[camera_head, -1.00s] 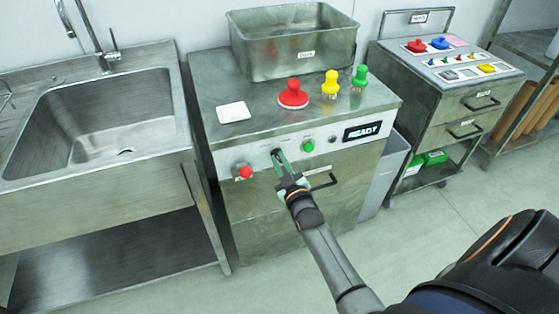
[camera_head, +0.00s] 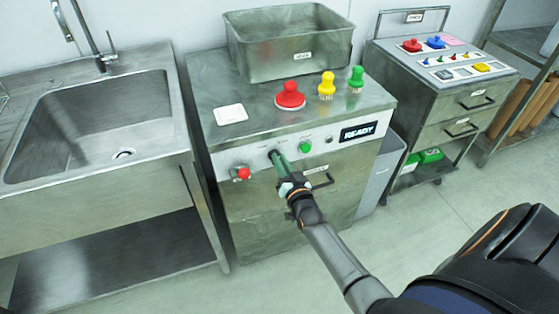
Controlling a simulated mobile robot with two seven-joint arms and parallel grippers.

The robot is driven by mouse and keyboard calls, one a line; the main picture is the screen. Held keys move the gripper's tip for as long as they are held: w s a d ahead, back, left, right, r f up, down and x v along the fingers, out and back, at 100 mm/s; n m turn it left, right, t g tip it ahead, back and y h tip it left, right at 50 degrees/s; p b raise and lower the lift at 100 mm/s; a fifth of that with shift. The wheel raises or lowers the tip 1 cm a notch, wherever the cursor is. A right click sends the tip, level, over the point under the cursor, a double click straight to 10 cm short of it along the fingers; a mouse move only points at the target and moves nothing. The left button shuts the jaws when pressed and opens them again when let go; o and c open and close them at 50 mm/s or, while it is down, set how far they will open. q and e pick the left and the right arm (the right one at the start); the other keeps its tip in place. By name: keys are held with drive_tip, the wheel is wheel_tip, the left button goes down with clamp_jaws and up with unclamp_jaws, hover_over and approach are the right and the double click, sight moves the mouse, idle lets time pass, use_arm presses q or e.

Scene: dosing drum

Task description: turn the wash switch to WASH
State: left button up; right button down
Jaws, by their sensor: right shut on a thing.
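The wash switch (camera_head: 274,154) is a small dark knob on the front panel of the steel cabinet, between a red button (camera_head: 243,173) and a green button (camera_head: 305,147). My right gripper (camera_head: 280,163) reaches up to it from the lower right and is shut on it. The green fingers cover most of the knob, so its pointing direction and labels cannot be read. A display (camera_head: 357,132) on the panel reads READY. My left gripper is not in view.
Red (camera_head: 290,95), yellow (camera_head: 326,86) and green (camera_head: 356,79) knobbed pieces, a white square (camera_head: 231,114) and a steel bin (camera_head: 292,50) stand on the cabinet top. A sink (camera_head: 105,130) stands left, a drawer cart (camera_head: 455,115) right.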

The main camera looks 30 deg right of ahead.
drive_tip(key=shift+d+m, duration=0.1)
drive_tip(key=shift+m, duration=0.7)
drive_tip(key=shift+r, duration=0.1)
drive_tip(key=c, duration=0.9)
unclamp_jaws()
drive_tip(key=v, duration=1.2)
drive_tip(key=shift+s+p, duration=0.25)
drive_tip(key=shift+p, duration=0.1)
